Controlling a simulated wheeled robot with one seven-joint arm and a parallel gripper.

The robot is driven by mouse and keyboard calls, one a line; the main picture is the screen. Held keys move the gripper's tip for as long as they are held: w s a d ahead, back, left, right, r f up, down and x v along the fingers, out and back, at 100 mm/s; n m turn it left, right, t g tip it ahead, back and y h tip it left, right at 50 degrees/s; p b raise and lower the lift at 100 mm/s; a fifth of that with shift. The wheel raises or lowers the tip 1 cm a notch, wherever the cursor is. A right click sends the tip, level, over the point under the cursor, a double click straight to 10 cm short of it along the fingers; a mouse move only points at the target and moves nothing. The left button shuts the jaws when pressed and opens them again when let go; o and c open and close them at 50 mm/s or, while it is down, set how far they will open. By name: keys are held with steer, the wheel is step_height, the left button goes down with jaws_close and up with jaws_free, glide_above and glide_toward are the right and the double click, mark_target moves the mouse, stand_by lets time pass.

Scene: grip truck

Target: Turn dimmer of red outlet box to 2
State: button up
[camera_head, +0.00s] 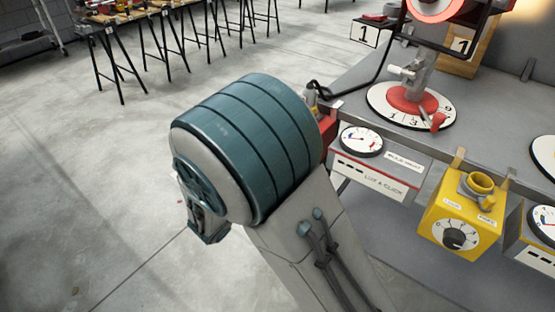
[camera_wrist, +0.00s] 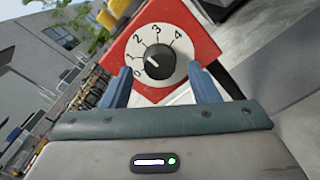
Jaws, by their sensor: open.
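The red outlet box (camera_wrist: 200,42) fills the upper middle of the wrist view, tilted in the picture. Its white dial carries the numbers 0 to 4. In the head view, only a red edge of the box (camera_head: 328,132) shows behind my arm, which hides my gripper.
A grey table (camera_head: 480,135) stands on the right. A grey box with a gauge (camera_head: 375,170) and a yellow box with a dial (camera_head: 460,215) hang at its front edge. A red lamp stand (camera_head: 408,103) is on top. Open floor (camera_head: 90,190) lies left.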

steer(key=p+v, duration=0.1)
steer(key=v, duration=1.1)
steer(key=shift+s+a, duration=0.2)
steer(key=shift+a, duration=0.05)
steer(key=s+d+r+m+g+y+p, duration=0.1)
steer(key=s+d+r+m+g+p, duration=0.1)
steer(key=d+r+m+g+p, duration=0.55)
steer(key=s+d+r+m+g+p, duration=0.2)
steer(key=d+r+m+g+p, duration=0.3)
steer(key=d, duration=0.6)
steer(key=s+d+r+m+y+p, duration=0.1)
steer(key=d+r+m+y+p, duration=0.1)
steer(key=r+m+y+p, duration=0.2)
steer(key=s+d+r+m+t+y+p, duration=0.1)
steer(key=r+m+y+p, duration=0.3)
steer(key=r, duration=0.5)
steer(key=shift+s+d+y+p, duration=0.6)
steer(key=shift+s+y+p, duration=0.15)
steer(key=shift+y, duration=0.25)
